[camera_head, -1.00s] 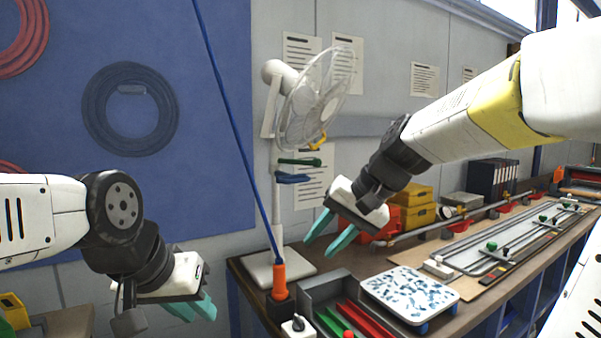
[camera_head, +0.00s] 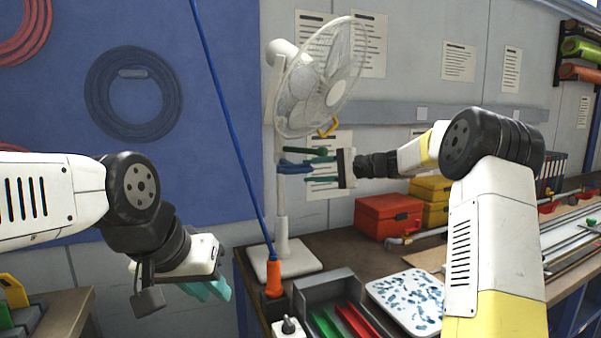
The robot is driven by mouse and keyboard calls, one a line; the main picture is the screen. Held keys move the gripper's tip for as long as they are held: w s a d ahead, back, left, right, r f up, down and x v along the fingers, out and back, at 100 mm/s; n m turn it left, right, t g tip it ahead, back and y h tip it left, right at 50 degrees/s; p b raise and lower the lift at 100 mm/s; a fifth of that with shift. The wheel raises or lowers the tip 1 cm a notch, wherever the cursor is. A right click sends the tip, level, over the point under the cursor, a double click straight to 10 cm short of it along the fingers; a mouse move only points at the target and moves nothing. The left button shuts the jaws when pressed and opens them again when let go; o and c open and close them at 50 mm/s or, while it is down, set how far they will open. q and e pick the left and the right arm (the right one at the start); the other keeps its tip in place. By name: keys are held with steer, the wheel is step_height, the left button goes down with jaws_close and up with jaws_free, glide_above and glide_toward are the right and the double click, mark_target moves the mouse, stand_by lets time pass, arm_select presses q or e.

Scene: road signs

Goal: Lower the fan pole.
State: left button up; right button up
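The white fan (camera_head: 318,80) stands on the bench, its caged head facing right. Its thin white pole (camera_head: 281,215) rises from a square white base (camera_head: 296,262). A blue lever (camera_head: 294,168) and a dark green piece (camera_head: 300,152) sit on the pole below the head, with a yellow handle (camera_head: 328,127) by the cage. My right gripper (camera_head: 318,170) is open beside the pole, its teal fingers pointing left close to the blue lever. Whether they touch it I cannot tell. My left gripper (camera_head: 208,288) hangs low at the left, open and empty, away from the fan.
An orange-tipped blue cable (camera_head: 238,150) runs diagonally just left of the pole. A grey bin (camera_head: 330,294) and a speckled white tray (camera_head: 408,299) lie in front. A red box (camera_head: 388,216) and yellow boxes (camera_head: 430,190) stand to the right on the bench (camera_head: 345,245).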

mark_target(303, 171)
steer(key=shift+x, duration=2.05)
jaws_close()
